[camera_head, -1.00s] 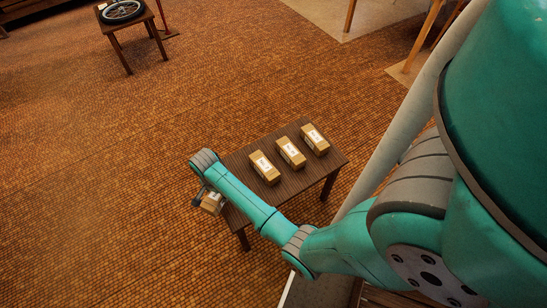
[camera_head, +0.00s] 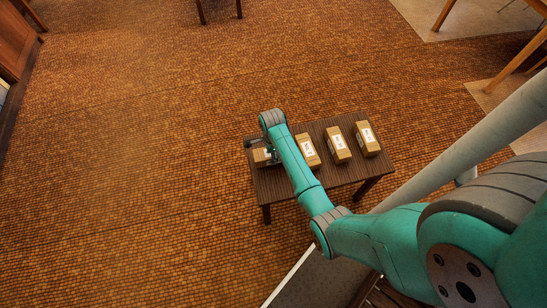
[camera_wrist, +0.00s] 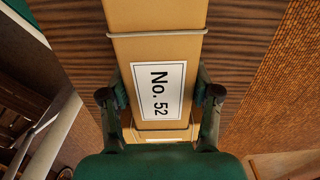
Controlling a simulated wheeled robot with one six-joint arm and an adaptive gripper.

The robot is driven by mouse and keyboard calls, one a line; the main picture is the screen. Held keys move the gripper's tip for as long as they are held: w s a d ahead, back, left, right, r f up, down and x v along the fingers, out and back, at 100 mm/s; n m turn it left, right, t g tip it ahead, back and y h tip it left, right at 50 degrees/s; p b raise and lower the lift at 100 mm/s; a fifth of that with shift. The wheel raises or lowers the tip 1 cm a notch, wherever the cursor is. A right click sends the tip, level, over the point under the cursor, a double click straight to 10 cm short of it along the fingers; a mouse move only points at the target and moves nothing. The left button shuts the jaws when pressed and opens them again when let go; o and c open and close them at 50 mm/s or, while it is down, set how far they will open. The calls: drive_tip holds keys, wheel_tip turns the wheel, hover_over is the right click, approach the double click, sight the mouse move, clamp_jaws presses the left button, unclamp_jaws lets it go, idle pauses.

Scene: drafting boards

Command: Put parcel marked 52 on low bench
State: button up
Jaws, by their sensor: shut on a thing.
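The parcel marked 52 (camera_wrist: 155,50) is a tan cardboard box with a white "No. 52" label and a cord around it. My gripper (camera_wrist: 160,96) is shut on it, one finger on each side. In the head view the parcel (camera_head: 262,156) is at the left end of the low bench (camera_head: 335,175), partly hidden by my arm. The bench is dark wood, and its top also shows below the parcel in the wrist view (camera_wrist: 75,40). I cannot tell whether the parcel touches the top or hangs just above it.
Three similar parcels stand in a row on the bench: one near my arm (camera_head: 308,152), a middle one (camera_head: 338,145) and a right one (camera_head: 367,139). Their labels are too small to read. The tiled floor (camera_head: 140,170) left of the bench is clear.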

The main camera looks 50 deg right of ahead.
drive_tip(key=shift+f, duration=2.1)
drive_tip(key=shift+f, duration=0.1)
drive_tip(key=o, duration=1.5)
drive_tip(key=shift+o, duration=0.2)
wheel_tip(320, 180, up, 12)
drive_tip(key=shift+r, duration=0.1)
drive_tip(key=s+a+f+n+t+h, duration=0.1)
drive_tip(key=s+a+f+n+t, duration=0.2)
drive_tip(key=s+a+f+n, duration=0.35)
drive_tip(key=s+a+r+n+t, duration=0.45)
drive_tip(key=s+a, duration=0.35)
drive_tip(key=s, duration=0.2)
drive_tip(key=s+a+r+n+t, duration=0.2)
drive_tip(key=s+r+n, duration=0.2)
drive_tip(key=r, duration=0.5)
drive_tip(key=s+a+r+n+t, duration=0.2)
drive_tip(key=s+r+n, duration=0.3)
drive_tip(key=r, duration=0.4)
drive_tip(key=s+a+r+n+t+y, duration=0.1)
drive_tip(key=s+a+r+n+t, duration=0.1)
drive_tip(key=s+r, duration=0.5)
wheel_tip(320, 180, up, 3)
drive_tip(key=n+t, duration=0.1)
drive_tip(key=n, duration=0.1)
drive_tip(key=shift+a+n, duration=0.35)
drive_tip(key=shift+n, duration=0.05)
